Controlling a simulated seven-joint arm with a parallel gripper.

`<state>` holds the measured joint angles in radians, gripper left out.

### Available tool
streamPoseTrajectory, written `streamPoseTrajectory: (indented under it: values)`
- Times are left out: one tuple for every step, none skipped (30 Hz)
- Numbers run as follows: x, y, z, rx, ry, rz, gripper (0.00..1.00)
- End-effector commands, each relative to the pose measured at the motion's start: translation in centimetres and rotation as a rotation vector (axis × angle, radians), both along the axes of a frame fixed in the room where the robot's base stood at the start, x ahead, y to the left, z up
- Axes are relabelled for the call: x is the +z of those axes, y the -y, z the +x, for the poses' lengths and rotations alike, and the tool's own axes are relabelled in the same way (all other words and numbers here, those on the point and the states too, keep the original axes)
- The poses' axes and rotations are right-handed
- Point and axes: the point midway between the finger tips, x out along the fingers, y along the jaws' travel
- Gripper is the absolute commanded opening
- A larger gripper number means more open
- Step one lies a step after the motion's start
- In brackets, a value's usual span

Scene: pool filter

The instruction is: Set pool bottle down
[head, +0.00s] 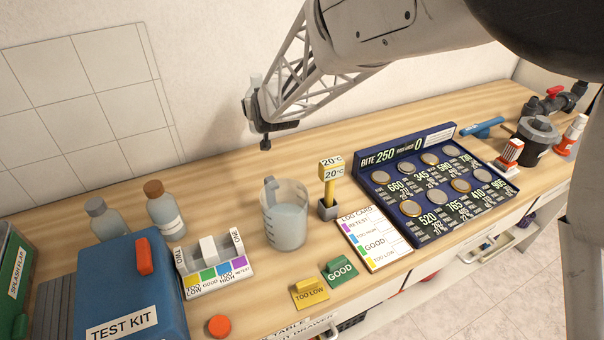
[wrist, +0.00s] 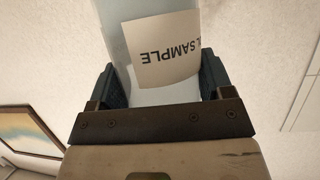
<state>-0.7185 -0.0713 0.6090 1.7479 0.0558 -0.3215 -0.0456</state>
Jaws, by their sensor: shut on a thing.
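My gripper (wrist: 160,82) is shut on the pool bottle (wrist: 122,50), a clear bottle with a cream label of which "L SAMPLE" can be read. The label appears upside down in the wrist view, and the dark fingers press the bottle from both sides. In the head view, my gripper (head: 258,122) is raised above the back of the wooden counter (head: 225,160), in front of the wall. Only a small pale part of the bottle (head: 255,80) shows there, and its lower part is hidden by my gripper. The bottle is clear of the counter.
Two capped bottles, one grey-capped (head: 104,215) and one brown-capped (head: 164,210), stand at the left. A jug (head: 284,222), a thermometer stand (head: 328,207) and a blue display board (head: 440,185) stand in the middle and right. The counter's back strip below my gripper is clear.

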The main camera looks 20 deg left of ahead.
Motion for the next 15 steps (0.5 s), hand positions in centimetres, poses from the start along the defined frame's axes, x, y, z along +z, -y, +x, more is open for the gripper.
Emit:
streamPoseTrajectory:
  values:
    - [0.0, 0.0, 0.0, 0.0, 0.001, 0.001, 0.39]
    - [0.1, 0.0, 0.0, 0.0, 0.001, 0.001, 0.39]
    - [0.1, 0.0, 0.0, 0.0, 0.001, 0.001, 0.39]
    - [0.1, 0.0, -0.1, 0.001, 0.001, 0.001, 0.39]
    - [0.1, 0.0, -0.1, 0.001, 0.001, 0.0, 0.39]
    - [0.1, 0.0, -0.3, 0.002, 0.001, 0.001, 0.39]
    - [0.2, 0.1, -0.4, 0.003, 0.001, 0.001, 0.39]
    - [0.2, 0.1, -0.5, 0.005, 0.001, 0.001, 0.39]
    - [0.3, 0.1, -0.8, 0.008, 0.001, 0.001, 0.39]
    - [0.3, 0.1, -1.0, 0.01, 0.002, 0.001, 0.39]
    - [0.4, 0.2, -1.3, 0.013, 0.001, 0.001, 0.39]
    - [0.5, 0.2, -1.7, 0.017, 0.001, 0.0, 0.39]
    - [0.5, 0.3, -2.1, 0.022, 0.001, 0.001, 0.39]
    - [0.6, 0.4, -2.5, 0.025, 0.001, 0.0, 0.39]
    - [0.7, 0.5, -3.1, 0.03, 0.001, 0.0, 0.39]
